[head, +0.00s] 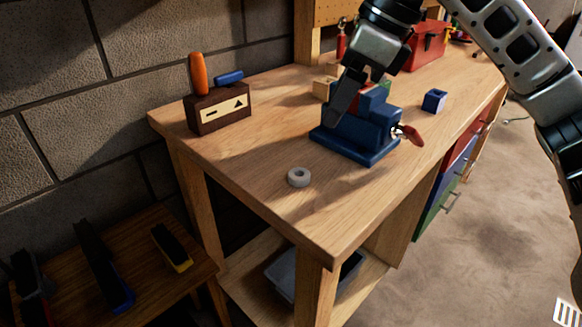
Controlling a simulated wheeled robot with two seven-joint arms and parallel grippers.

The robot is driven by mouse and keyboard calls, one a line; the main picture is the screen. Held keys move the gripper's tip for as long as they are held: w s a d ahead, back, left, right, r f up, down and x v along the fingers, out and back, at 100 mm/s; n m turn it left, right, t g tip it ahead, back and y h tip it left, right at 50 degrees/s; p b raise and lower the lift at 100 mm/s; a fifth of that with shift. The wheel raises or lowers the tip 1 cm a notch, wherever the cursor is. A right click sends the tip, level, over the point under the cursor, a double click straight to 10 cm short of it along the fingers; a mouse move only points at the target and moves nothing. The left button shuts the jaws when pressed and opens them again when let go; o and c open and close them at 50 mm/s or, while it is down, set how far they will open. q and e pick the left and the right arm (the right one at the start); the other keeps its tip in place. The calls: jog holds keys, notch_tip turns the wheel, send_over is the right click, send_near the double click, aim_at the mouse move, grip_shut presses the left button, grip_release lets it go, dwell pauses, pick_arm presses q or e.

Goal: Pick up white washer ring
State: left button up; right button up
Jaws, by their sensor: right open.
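The white washer ring (299,177) lies flat on the wooden workbench top (260,150), near its front left part. It is small and pale, with a dark hole in the middle. My right gripper (338,122) hangs over the bench in front of the blue vise, above and to the right of the ring and apart from it. It is open, and I see nothing held in it. My left gripper is not in view.
A blue vise (352,150) with a red handle stands right of the ring. A dark wooden tool holder (222,110) with an orange handle stands at left. A blue block (434,100) and red toolbox (428,48) are farther back. Bench around the ring is clear.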

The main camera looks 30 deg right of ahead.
send_near(299, 177)
jog(key=shift+w+x, duration=0.2)
jog(key=shift+x, duration=1)
jog(key=shift+d+x, duration=0.2)
jog(key=shift+x, duration=2.6)
jog(key=shift+w, duration=0.15)
jog(key=c, duration=1)
